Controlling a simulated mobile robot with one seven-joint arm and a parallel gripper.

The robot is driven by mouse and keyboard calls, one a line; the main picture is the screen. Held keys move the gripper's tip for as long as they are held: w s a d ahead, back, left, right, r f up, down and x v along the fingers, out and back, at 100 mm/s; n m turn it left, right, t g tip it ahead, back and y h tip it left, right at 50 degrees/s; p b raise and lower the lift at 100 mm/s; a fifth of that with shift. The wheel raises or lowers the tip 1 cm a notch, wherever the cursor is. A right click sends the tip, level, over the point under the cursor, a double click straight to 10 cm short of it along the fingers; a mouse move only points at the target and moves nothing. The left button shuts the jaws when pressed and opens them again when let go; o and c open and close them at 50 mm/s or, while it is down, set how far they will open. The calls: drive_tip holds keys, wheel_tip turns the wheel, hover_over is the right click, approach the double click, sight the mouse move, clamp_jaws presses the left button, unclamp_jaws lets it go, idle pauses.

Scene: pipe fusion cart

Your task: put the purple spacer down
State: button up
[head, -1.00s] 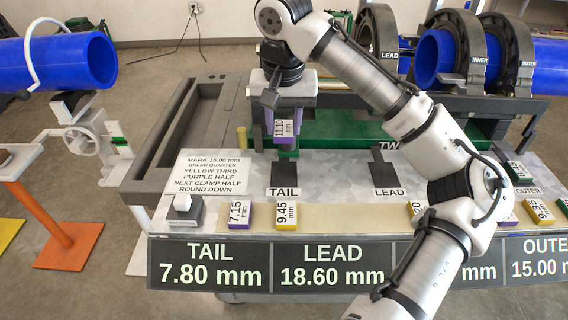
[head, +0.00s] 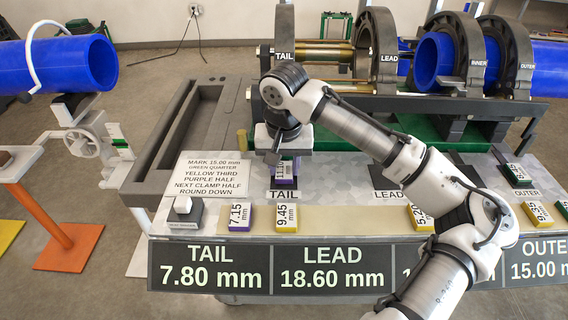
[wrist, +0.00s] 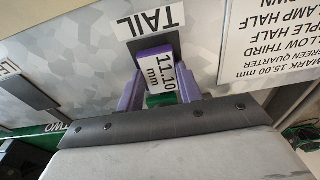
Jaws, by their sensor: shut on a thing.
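The purple spacer (head: 284,170) has a white 11.10 label. My gripper (head: 284,160) is shut on it and holds it low over the dark TAIL pad on the cart top. In the wrist view the spacer (wrist: 160,70) sits between my two purple fingers (wrist: 158,88), label facing the camera. The dark TAIL pad (wrist: 150,42) shows just beyond the spacer, in front of the TAIL label (wrist: 162,19). I cannot tell whether the spacer touches the pad.
A 7.15 spacer (head: 240,217) and a 9.45 spacer (head: 286,218) lie on the front strip. The LEAD pad (head: 384,178) looks empty, partly beside my arm. An instruction card (head: 213,171) lies to the left. Clamps with blue pipe (head: 436,60) stand behind.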

sight(284, 176)
drive_tip(key=shift+f, duration=0.15)
drive_tip(key=o, duration=1)
drive_tip(key=r, duration=0.4)
drive_tip(key=s+r, duration=0.1)
drive_tip(key=r, duration=0.7)
drive_tip(key=shift+s+r+b, duration=0.15)
drive_tip(key=shift+s+b, duration=0.1)
drive_tip(key=shift+b, duration=0.05)
drive_tip(key=shift+s, duration=0.1)
